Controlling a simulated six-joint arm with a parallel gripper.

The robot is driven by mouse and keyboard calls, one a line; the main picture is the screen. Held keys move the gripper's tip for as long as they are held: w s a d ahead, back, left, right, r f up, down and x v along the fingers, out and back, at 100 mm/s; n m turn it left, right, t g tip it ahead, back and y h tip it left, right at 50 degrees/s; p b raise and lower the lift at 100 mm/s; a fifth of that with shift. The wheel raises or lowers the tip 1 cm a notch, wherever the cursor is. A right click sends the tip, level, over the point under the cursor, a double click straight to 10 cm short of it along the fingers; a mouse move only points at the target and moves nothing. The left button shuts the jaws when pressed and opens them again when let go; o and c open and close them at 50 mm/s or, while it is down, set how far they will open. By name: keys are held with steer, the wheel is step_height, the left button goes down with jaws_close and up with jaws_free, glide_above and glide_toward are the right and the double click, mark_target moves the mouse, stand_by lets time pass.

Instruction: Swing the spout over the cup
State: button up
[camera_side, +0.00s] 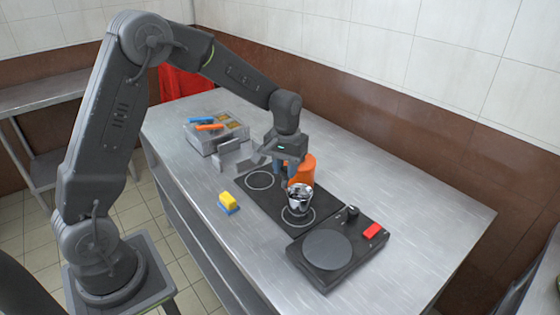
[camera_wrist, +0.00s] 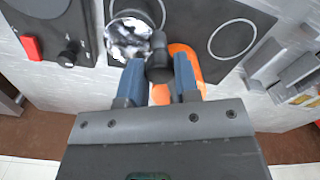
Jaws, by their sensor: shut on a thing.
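My gripper (camera_side: 286,176) points down beside an orange body (camera_side: 306,167) on the table. In the wrist view its two blue-grey fingers (camera_wrist: 158,62) are shut on a dark cylindrical piece, which looks like the spout (camera_wrist: 159,72). The orange body (camera_wrist: 183,56) shows behind and between the fingers. A shiny metal cup (camera_side: 300,199) stands upright on the near ring of the black hob. In the wrist view the cup (camera_wrist: 128,42) is just left of the spout, whose dark end reaches the cup's right edge. The exact gap between them is unclear.
The black hob (camera_side: 273,203) has a free far ring. A dark round-plate device (camera_side: 328,250) with a red button lies at the near right. A yellow-and-blue sponge (camera_side: 229,202) lies left. A grey box (camera_side: 217,133) stands behind. The table's right part is clear.

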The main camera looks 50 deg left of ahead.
steer(key=shift+w+d, duration=1.3)
steer(key=shift+d, duration=0.15)
steer(key=o, duration=0.5)
steer(key=shift+r, duration=0.15)
step_height(320, 180, up, 7)
steer(key=shift+f, duration=0.1)
stand_by(0.4)
